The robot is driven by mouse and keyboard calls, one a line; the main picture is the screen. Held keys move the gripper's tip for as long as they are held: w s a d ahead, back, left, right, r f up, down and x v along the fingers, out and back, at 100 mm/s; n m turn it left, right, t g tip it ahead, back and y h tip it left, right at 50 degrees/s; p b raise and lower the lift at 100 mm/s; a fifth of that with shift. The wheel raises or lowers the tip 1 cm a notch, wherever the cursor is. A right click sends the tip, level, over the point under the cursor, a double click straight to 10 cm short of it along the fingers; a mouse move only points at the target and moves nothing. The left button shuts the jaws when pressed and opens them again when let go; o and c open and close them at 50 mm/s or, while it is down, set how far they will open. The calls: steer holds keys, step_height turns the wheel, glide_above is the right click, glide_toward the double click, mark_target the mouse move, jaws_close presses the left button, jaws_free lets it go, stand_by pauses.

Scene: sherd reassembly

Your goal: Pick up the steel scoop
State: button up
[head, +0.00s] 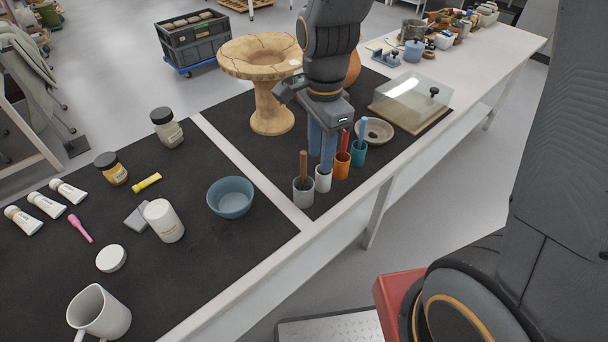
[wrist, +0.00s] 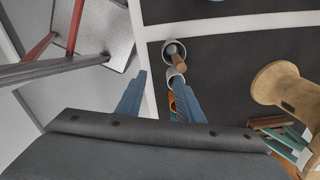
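I cannot make out a steel scoop as such; tool heads inside the cups are hidden. A brown handle (head: 303,165) stands up from a grey cup (head: 303,191); it also shows in the wrist view (wrist: 179,60). A red handle (head: 345,140) stands in an orange cup (head: 341,166), and a blue handle (head: 362,131) in a teal cup (head: 358,155). A white cup (head: 323,181) stands between the grey and orange cups. My gripper (head: 322,160) points down over the cup row, near the white cup. In the wrist view its blue fingers (wrist: 159,80) are apart, with nothing seen between them.
A stone pedestal bowl (head: 262,57) stands behind the cups, with a shallow grey dish (head: 375,131) and a clear-covered box (head: 411,98) to the right. A blue bowl (head: 231,198) stands to the left. A white strip (head: 250,170) divides the black mats.

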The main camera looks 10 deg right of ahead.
mark_target(303, 178)
steer(key=shift+w+a+f+m+p, duration=0.3)
steer(key=shift+a+f+m+p, duration=0.35)
steer(key=shift+f, duration=0.5)
steer(key=shift+w+a+f+m+p, duration=0.25)
steer(key=shift+a+f+m+p, duration=0.2)
steer(key=shift+f+m, duration=0.5)
steer(key=shift+w+a+f+m+p, duration=0.3)
steer(key=shift+a+f+m+p, duration=0.3)
steer(key=shift+f, duration=0.7)
jaws_close()
